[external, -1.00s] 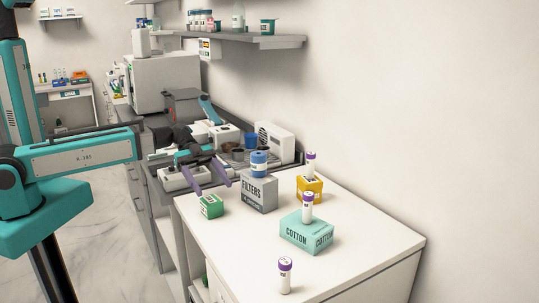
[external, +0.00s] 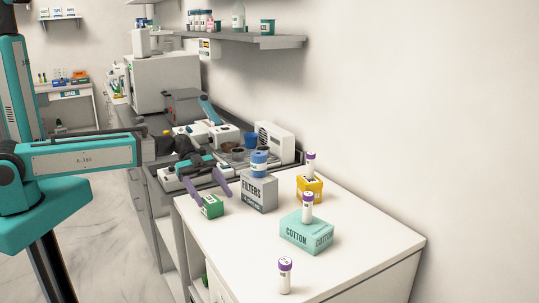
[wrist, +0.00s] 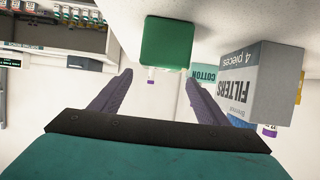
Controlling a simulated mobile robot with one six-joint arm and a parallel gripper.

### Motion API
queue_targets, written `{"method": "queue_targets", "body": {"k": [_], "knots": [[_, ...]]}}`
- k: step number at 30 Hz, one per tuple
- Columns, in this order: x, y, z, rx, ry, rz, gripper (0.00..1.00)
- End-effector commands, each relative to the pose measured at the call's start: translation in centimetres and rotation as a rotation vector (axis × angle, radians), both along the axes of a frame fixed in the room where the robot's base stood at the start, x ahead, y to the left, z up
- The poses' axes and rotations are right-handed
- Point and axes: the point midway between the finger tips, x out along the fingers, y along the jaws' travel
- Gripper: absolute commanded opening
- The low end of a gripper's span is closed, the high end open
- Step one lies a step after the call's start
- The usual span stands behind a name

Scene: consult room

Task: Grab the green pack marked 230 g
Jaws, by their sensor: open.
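The green pack (external: 212,207) is a small box on the white counter, left of the grey FILTERS box. A pale label shows on it, too small to read. In the wrist view its plain green face (wrist: 167,42) lies ahead of the fingertips, in line with the gap. My gripper (external: 215,198) is open, with two purple fingers. One fingertip shows close to the pack's left side, the other between the pack and the FILTERS box. In the wrist view the fingers of my gripper (wrist: 158,80) hold nothing. I cannot tell whether either touches the pack.
The FILTERS box (external: 258,194) with a blue-capped jar (external: 259,163) stands close on the right. A COTTON box (external: 306,233) and a yellow box (external: 310,188) each carry a purple-capped tube. Another tube (external: 285,275) stands in front. The counter's (external: 235,245) front left is clear.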

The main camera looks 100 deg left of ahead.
Motion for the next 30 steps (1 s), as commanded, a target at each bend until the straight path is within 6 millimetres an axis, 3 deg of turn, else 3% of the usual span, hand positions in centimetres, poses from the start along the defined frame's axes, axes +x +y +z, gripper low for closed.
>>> {"method": "queue_targets", "body": {"k": [16,30], "knots": [[0.0,0.0,-0.5,-0.002,0.001,0.000,0.69],[0.4,-0.3,-3.3,-0.002,0.002,-0.001,0.69]]}}
